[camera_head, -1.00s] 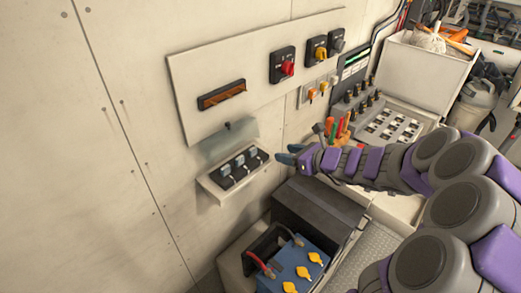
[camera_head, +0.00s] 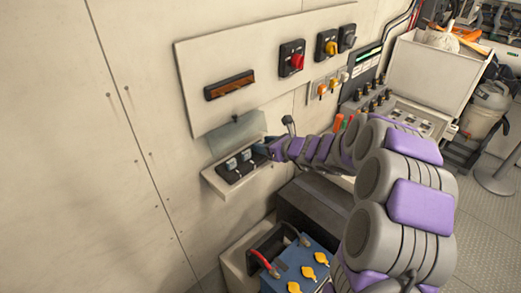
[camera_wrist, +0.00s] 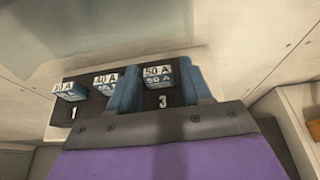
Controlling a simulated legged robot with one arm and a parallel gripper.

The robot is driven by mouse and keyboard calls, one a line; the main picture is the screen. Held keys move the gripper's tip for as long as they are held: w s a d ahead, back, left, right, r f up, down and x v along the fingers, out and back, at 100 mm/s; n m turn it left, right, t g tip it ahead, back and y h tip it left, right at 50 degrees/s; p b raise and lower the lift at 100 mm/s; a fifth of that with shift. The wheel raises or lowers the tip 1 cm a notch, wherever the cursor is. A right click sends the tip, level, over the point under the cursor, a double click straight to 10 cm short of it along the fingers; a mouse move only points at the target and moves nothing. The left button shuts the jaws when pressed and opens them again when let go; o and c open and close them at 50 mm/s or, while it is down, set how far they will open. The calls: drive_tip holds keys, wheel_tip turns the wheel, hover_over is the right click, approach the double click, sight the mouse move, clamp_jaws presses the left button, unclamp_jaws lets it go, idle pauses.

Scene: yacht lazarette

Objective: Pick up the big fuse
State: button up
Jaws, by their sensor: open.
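A row of three blue fuses with white labels sits in a black holder (camera_wrist: 185,122) on a small wall shelf (camera_head: 226,188). In the wrist view, the fuse marked 50 A (camera_wrist: 158,78) is at position 3. The one marked 40 A (camera_wrist: 105,84) is left of it, and another fuse (camera_wrist: 69,90) at position 1 has a hard-to-read label. My gripper (camera_wrist: 160,92) is open, with one blue finger on each side of the 50 A fuse. Contact cannot be told. In the head view, my gripper (camera_head: 266,149) reaches the shelf's right end and hides that fuse.
A clear raised cover (camera_head: 236,134) is just above the fuses. A switch panel (camera_head: 262,62) is on the wall above. A blue battery (camera_head: 296,268) and a dark box (camera_head: 312,208) stand below. Wall left of the shelf is bare.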

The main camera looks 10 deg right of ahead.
drive_tip(key=shift+w+a+f, duration=0.35)
drive_tip(key=shift+w+f, duration=0.05)
drive_tip(key=shift+w, duration=0.1)
drive_tip(key=shift+w+a, duration=0.3)
drive_tip(key=shift+a, duration=0.1)
drive_tip(key=c, duration=0.7)
drive_tip(key=shift+d, duration=0.1)
drive_tip(key=shift+r, duration=0.1)
